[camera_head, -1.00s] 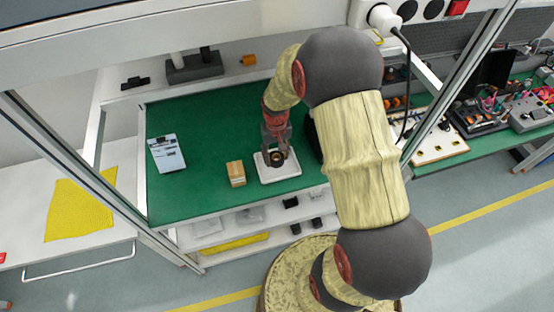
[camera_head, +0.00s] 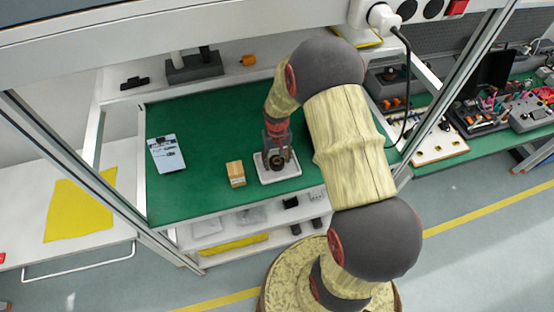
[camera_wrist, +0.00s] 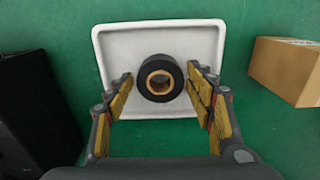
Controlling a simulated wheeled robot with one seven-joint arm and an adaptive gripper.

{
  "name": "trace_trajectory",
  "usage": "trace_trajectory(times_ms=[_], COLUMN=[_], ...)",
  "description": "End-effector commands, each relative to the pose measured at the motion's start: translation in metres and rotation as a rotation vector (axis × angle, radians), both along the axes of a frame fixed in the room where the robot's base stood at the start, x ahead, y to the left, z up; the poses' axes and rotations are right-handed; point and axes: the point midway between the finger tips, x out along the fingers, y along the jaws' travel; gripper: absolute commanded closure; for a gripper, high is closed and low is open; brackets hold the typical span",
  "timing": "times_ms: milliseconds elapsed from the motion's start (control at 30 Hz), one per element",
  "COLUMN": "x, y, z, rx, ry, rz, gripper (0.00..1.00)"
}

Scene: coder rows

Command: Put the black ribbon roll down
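The black ribbon roll (camera_wrist: 147,88), with a tan core, lies flat on the white tray (camera_wrist: 117,48) in the wrist view. In the head view the roll (camera_head: 277,162) shows small and partly covered by my gripper, on the tray (camera_head: 292,173). My gripper (camera_wrist: 160,78) is open, one finger on each side of the roll, with a narrow strip of tray visible between each finger and the roll. In the head view my gripper (camera_head: 277,156) points down over the tray.
A cardboard box (camera_head: 236,173) stands left of the tray on the green bench top (camera_head: 205,135). It also shows in the wrist view (camera_wrist: 285,70). A clipboard (camera_head: 166,153) lies further left. A black object (camera_wrist: 35,105) stands at the wrist view's left edge.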

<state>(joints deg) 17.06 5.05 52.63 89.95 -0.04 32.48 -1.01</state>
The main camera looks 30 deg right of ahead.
Motion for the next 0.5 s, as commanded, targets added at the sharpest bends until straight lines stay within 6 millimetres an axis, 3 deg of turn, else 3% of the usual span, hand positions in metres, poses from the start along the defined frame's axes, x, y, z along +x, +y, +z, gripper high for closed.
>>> trace_trajectory(times_ms=[500], x=[0.0007], y=[-0.0002], z=[0.009], rx=[-0.001], ry=[-0.002], rz=[0.0], gripper=[0.38])
